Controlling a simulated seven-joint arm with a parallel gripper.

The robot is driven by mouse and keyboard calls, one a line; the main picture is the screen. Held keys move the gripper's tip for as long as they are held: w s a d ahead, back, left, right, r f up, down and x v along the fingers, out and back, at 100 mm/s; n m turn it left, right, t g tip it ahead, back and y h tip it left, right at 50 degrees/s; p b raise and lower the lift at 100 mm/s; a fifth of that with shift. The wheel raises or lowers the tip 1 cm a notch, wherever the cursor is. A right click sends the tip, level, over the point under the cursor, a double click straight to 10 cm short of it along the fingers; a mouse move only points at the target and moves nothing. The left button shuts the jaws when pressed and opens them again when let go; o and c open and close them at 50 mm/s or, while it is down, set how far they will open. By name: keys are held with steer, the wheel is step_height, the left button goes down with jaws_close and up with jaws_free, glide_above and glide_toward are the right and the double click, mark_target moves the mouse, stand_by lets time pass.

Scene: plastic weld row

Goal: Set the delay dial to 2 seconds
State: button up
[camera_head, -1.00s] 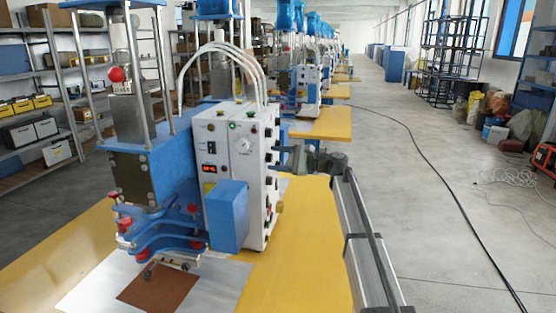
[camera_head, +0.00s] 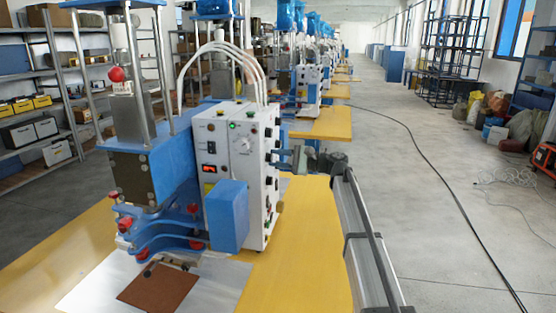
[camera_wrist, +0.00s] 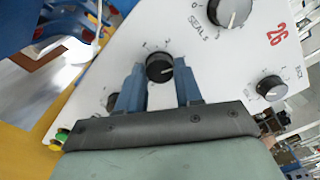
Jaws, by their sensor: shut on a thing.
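In the wrist view, a black round dial (camera_wrist: 159,66) sits on the white control panel (camera_wrist: 205,58). My gripper (camera_wrist: 159,72) has its two blue fingers on either side of this dial and is shut on it. A pale pointer mark on the dial points to the lower right of the picture. Small scale marks stand above it; its name label cannot be read. In the head view, my gripper (camera_head: 285,156) reaches the right side of the white control box (camera_head: 228,150) from the right. The held dial cannot be made out there.
A larger dial marked SEALS (camera_wrist: 229,11) is above the held one. Another dial (camera_wrist: 272,87) is to the right. Green and yellow buttons (camera_wrist: 61,136) are at lower left. The blue press (camera_head: 150,160) stands on a yellow table (camera_head: 300,250).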

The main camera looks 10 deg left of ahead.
steer(key=n, duration=0.9)
steer(key=shift+n, duration=0.4)
stand_by(0.4)
steer(key=o, duration=1)
steer(key=d, duration=1.3)
steer(key=shift+d, duration=0.4)
